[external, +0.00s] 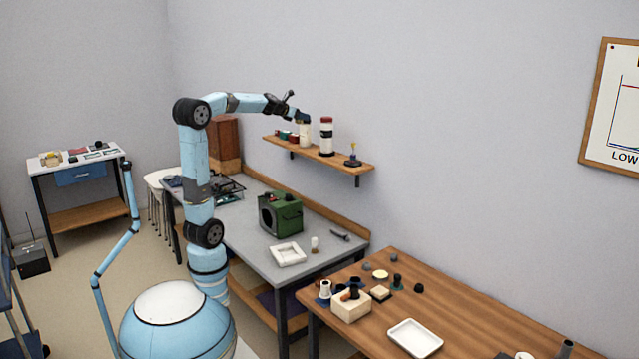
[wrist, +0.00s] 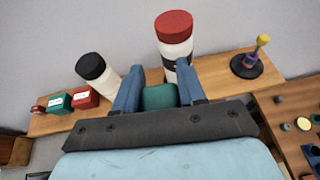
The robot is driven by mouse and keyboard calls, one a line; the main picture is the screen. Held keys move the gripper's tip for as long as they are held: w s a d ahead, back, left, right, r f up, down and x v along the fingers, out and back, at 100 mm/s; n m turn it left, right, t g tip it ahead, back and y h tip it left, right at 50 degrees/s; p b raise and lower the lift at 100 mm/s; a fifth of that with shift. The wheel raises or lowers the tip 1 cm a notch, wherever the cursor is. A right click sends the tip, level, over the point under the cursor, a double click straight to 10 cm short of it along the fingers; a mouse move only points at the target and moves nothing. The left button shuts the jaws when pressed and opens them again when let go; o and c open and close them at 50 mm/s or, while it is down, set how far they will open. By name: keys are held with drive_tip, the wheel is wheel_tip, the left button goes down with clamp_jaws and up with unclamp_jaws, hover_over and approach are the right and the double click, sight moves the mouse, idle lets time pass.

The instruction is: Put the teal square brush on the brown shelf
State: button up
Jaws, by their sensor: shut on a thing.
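My gripper (wrist: 158,80) is shut on the teal square brush (wrist: 159,97), which sits between its two blue fingers in the wrist view. Only a teal part of the brush shows; the rest is hidden by the gripper. In the external view my gripper (external: 303,117) is at the brown shelf (external: 345,167), by the white bottles and above the board. The shelf also shows in the wrist view (wrist: 215,68), beyond the fingers. I cannot tell whether the brush touches the shelf.
On the shelf stand a red-capped bottle (wrist: 173,38), close beyond the fingers, a black-capped bottle (wrist: 98,74) to their left, small red and teal boxes (wrist: 60,103), and a yellow-topped stand (wrist: 248,62) at right. A green machine (external: 281,213) is on the grey bench below.

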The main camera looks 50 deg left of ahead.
drive_tip(key=s+a+y, duration=0.1)
drive_tip(key=s+a, duration=0.1)
drive_tip(key=a, duration=0.2)
drive_tip(key=n, duration=0.1)
hover_over(313, 150)
drive_tip(key=f, duration=1.4)
drive_tip(key=shift+s, duration=0.3)
drive_tip(key=shift+w+f, duration=0.3)
drive_tip(key=shift+f, duration=0.2)
drive_tip(key=shift+w+f, duration=0.1)
drive_tip(key=shift+f, duration=1.45)
drive_tip(key=shift+f, duration=0.1)
drive_tip(key=o, duration=0.8)
drive_tip(key=shift+c, duration=0.2)
